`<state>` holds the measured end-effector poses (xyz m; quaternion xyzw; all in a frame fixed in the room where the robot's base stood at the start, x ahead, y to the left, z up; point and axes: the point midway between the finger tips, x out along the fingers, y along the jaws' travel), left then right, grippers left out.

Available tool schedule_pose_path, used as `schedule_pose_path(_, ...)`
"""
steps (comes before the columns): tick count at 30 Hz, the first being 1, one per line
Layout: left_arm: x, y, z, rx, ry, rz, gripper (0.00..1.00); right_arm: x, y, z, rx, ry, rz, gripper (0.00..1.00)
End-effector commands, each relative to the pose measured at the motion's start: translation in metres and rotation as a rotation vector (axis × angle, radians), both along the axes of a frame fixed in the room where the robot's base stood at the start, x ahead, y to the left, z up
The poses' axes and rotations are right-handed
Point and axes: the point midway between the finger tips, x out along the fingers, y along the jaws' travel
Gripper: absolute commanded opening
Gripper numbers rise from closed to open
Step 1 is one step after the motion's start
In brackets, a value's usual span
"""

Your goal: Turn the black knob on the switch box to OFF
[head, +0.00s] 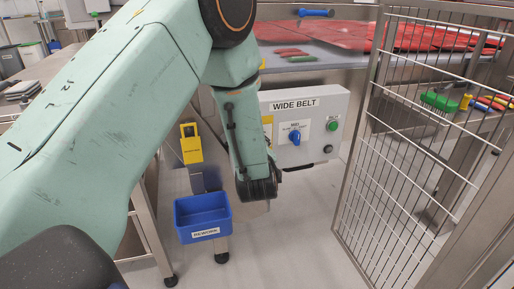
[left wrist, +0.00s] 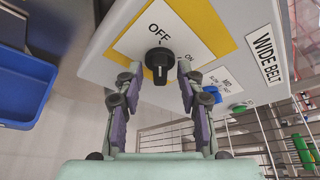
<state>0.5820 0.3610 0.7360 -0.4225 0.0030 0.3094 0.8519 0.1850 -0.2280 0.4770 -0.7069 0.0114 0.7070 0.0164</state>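The switch box (head: 310,108) is a grey box labelled WIDE BELT, and it fills much of the left wrist view (left wrist: 118,72). In the head view my left arm hides the knob. My right gripper is not in view.
The box also carries a blue knob (head: 295,137), a green button (head: 333,125) and a dark button (head: 328,149). A wire-mesh gate (head: 405,150) stands right.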

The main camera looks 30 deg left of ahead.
Motion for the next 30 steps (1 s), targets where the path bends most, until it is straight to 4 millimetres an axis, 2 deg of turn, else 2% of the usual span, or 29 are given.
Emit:
schedule_pose_path(15,-0.053,-0.036,0.018,0.002,0.001,-0.003,0.38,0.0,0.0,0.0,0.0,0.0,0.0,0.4)
schedule_pose_path(20,-0.059,-0.039,0.02,0.001,-0.001,0.0,0.38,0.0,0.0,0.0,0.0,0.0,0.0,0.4)
schedule_pose_path(30,-0.06,-0.039,0.02,0.0,-0.001,0.001,0.38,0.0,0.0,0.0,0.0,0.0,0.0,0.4)
